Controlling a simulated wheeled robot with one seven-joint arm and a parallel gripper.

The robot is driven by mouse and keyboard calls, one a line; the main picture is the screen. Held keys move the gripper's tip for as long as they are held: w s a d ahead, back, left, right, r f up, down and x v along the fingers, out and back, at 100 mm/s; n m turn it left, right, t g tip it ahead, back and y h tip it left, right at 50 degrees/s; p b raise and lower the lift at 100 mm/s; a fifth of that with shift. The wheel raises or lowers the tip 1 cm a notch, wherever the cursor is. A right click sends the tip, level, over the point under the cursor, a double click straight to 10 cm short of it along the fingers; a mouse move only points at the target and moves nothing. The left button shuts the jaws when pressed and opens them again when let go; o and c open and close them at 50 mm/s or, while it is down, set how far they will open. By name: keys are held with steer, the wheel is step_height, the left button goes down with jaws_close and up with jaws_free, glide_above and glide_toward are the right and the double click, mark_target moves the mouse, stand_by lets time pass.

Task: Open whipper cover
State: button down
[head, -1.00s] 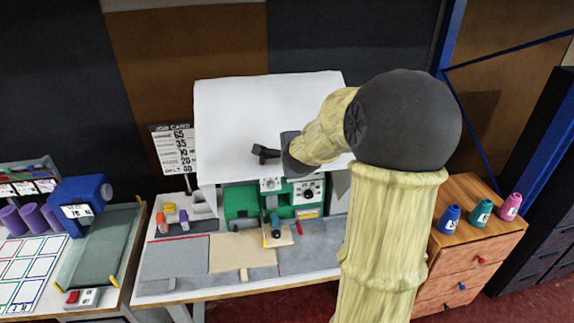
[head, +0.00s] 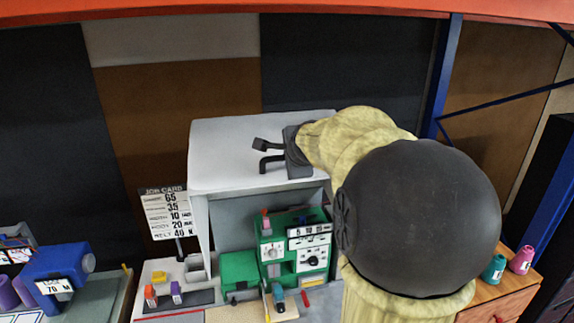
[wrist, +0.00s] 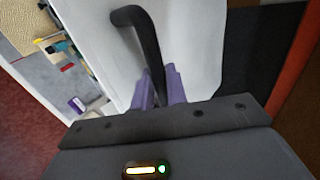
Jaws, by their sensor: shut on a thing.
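The white whipper cover (head: 235,150) is raised above the green machine (head: 305,245), whose front and dial panel show beneath it. My gripper (wrist: 160,85) has its purple fingers closed on the black bent handle (wrist: 146,40), which stands out from the white cover in the wrist view. In the head view my dark gripper body is at the cover's right part, with dark bent shapes beside it; I cannot tell handle from fingertips there. My arm hides the cover's right edge and part of the machine's right side.
A job card (head: 165,212) stands left of the cover. Small spools and a white holder sit on the bench below it. A blue device (head: 57,275) is at far left. A wooden cabinet (head: 505,300) with teal and pink cones is at right. An orange beam (head: 290,10) crosses the top.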

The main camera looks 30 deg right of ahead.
steer(key=shift+w+r, duration=0.1)
steer(key=c, duration=1.5)
jaws_free()
steer(key=shift+w, duration=0.1)
steer(key=shift+s, duration=0.2)
steer(key=shift+s+r+b, duration=0.15)
steer(key=shift+s+b, duration=0.1)
steer(key=shift+b, duration=0.2)
steer(key=b+v, duration=0.8)
steer(key=v, duration=0.8)
steer(key=shift+s+a+r, duration=0.15)
steer(key=shift+r, duration=0.05)
